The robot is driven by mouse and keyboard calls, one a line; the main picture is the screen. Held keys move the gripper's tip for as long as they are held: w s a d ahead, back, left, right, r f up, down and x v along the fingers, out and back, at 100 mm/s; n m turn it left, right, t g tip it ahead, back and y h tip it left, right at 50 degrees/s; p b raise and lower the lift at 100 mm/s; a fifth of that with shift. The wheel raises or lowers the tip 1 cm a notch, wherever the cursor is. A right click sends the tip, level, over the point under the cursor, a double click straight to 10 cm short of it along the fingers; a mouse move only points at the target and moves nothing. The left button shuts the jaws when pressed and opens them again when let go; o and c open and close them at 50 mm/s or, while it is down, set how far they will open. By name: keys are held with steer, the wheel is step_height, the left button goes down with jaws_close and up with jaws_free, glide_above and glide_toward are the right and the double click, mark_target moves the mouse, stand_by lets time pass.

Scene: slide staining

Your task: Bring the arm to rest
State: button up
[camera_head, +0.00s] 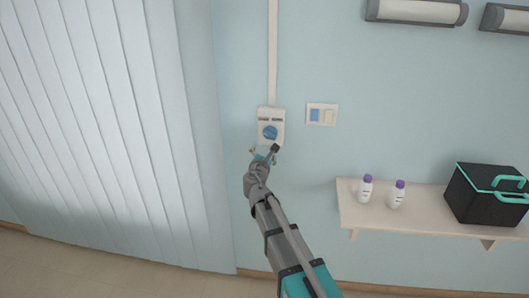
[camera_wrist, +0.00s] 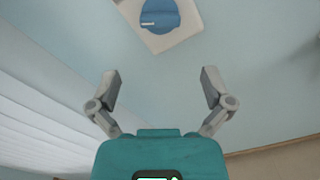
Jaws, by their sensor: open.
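My gripper (camera_head: 264,152) is raised at the end of my arm, just below a white wall control box with a blue round knob (camera_head: 270,132). In the wrist view my gripper (camera_wrist: 160,80) has its two fingers spread wide, with nothing between them. The blue knob (camera_wrist: 160,14) shows at the top of that view, beyond the fingertips. I see no contact between the fingers and the knob.
A switch plate (camera_head: 322,114) is right of the box. A wall shelf (camera_head: 440,219) at right holds two white bottles with purple caps (camera_head: 365,189) and a black box with teal handles (camera_head: 485,197). Vertical blinds (camera_head: 100,130) cover the left. Wall lamps (camera_head: 415,11) hang at top right.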

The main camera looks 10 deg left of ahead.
steer(key=shift+d, duration=0.1)
steer(key=s+d+f+m+g+h, duration=0.2)
steer(key=s+d+f+m+g, duration=0.15)
steer(key=d+m, duration=0.35)
steer(key=s+d+f+m+g+h, duration=0.25)
steer(key=d+f+m, duration=0.2)
steer(key=d, duration=0.45)
steer(key=s+d+f+m+g+h, duration=0.1)
steer(key=s+d+f+m+g, duration=0.25)
steer(key=d+m, duration=0.4)
steer(key=s+d+f+m+g+y, duration=0.2)
steer(key=s+f+m+g+y, duration=0.1)
steer(key=s, duration=0.6)
steer(key=s+d+f+m+g+y, duration=0.2)
steer(key=s+f+m+g+y, duration=0.1)
steer(key=s+m, duration=0.4)
steer(key=s+f+g, duration=0.1)
steer(key=s+g, duration=0.1)
steer(key=s, duration=0.1)
steer(key=shift+s+m, duration=0.15)
steer(key=shift+m, duration=0.25)
steer(key=shift+g, duration=0.25)
steer(key=shift+c, duration=0.3)
